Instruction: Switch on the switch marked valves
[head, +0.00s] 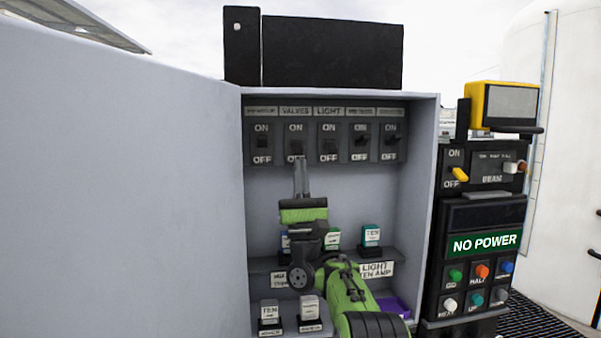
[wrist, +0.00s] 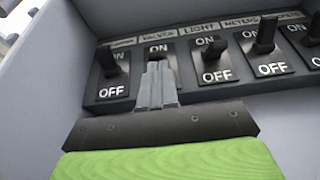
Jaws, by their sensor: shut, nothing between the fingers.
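The valves switch (head: 296,141) is second from the left in the row of switches at the top of the open cabinet. Its ON label shows, and its lower part is partly covered by my fingertips. In the wrist view the switch (wrist: 158,49) is mostly hidden behind my fingers, so I cannot tell its lever position. My gripper (head: 300,164) is shut and empty, its fingertips just below and in front of the valves switch. In the wrist view the gripper (wrist: 158,76) overlaps that switch; whether it touches the lever is unclear.
The light switch (head: 329,142) is close on the right, and another switch (head: 262,142) is close on the left. A shelf (head: 262,263) with labelled blocks is below. The cabinet door (head: 120,190) stands open at left. A panel (head: 486,243) reading NO POWER stands at right.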

